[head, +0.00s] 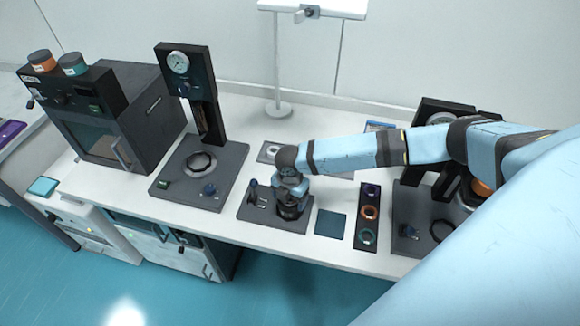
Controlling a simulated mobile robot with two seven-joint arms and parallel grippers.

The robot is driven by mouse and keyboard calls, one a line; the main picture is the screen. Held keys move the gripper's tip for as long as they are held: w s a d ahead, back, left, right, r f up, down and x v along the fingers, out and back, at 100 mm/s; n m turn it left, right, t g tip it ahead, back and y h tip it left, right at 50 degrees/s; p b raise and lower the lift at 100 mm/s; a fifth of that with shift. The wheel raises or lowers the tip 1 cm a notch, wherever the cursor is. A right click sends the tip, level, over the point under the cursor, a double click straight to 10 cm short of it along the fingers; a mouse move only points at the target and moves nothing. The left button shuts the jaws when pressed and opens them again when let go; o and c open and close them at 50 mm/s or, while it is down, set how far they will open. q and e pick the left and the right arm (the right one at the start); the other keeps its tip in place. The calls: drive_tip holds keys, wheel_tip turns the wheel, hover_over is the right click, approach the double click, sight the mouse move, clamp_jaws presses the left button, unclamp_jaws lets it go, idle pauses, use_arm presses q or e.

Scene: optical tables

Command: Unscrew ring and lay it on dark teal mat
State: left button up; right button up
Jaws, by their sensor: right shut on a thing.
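My right gripper (291,208) reaches down over a dark base plate (256,213) on the white bench. It is shut at a dark round fitting on that plate. The ring it grips is mostly hidden by the gripper and wrist, so its colour and seating cannot be told. The dark teal mat (330,223) lies flat and bare on the bench, just right of the base plate. My left gripper is out of view.
A black tray (361,225) with purple, orange and teal rings lies right of the mat. A gauge stand (203,95) and a dark oven (120,115) stand left. Another black stand (412,200) is at right, partly behind my right arm. The bench's front edge is close.

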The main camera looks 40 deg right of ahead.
drive_tip(key=shift+n, duration=0.7)
drive_tip(key=o, duration=0.9)
drive_tip(key=shift+c, duration=0.4)
